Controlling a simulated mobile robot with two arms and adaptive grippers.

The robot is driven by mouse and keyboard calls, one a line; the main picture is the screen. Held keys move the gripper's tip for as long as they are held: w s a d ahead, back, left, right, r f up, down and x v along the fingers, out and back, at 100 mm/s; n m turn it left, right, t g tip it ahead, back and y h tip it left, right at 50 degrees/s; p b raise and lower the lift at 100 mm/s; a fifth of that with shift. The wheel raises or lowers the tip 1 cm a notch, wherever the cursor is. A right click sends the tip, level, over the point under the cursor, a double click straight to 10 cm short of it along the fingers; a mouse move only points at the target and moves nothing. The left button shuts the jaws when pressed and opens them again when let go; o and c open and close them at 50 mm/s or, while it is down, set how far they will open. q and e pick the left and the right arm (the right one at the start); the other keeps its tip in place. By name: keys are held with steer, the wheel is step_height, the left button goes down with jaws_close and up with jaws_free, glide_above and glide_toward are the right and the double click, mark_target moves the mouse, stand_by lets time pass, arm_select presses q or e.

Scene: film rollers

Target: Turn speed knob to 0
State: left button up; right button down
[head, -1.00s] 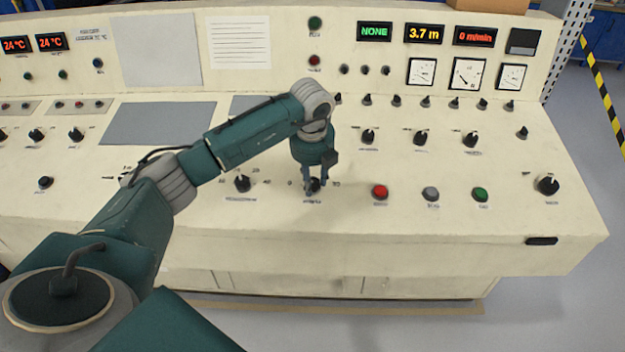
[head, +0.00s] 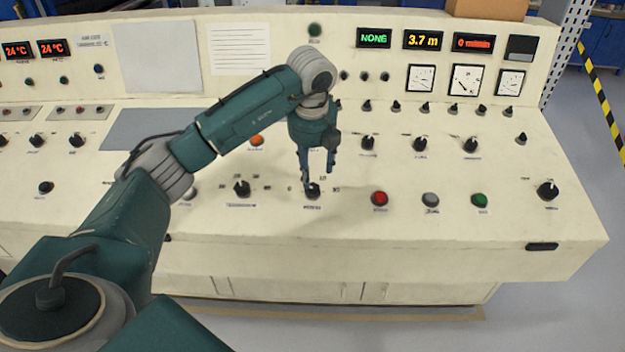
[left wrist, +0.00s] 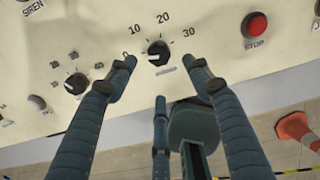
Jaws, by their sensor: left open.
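The speed knob (head: 312,191) is a small black dial on the sloped desk front. In the left wrist view the knob (left wrist: 158,53) has a scale of 0, 10, 20 and 30 around it. Its pale mark appears to lie on the left side, toward the 0. My left gripper (head: 318,174) is open and empty just above the knob. In the left wrist view its dark fingers (left wrist: 162,64) are spread, apart from the knob. The speed display (head: 473,41) reads 0 m/min in red. My right gripper is not in view.
Another black knob (head: 242,188) sits left of the speed knob. A red stop button (head: 380,198), a grey button (head: 430,199) and a green button (head: 479,200) stand to the right. Several small knobs line the desk behind.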

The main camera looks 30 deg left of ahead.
arm_select(q)
steer(key=v, duration=0.3)
steer(key=shift+r, duration=0.35)
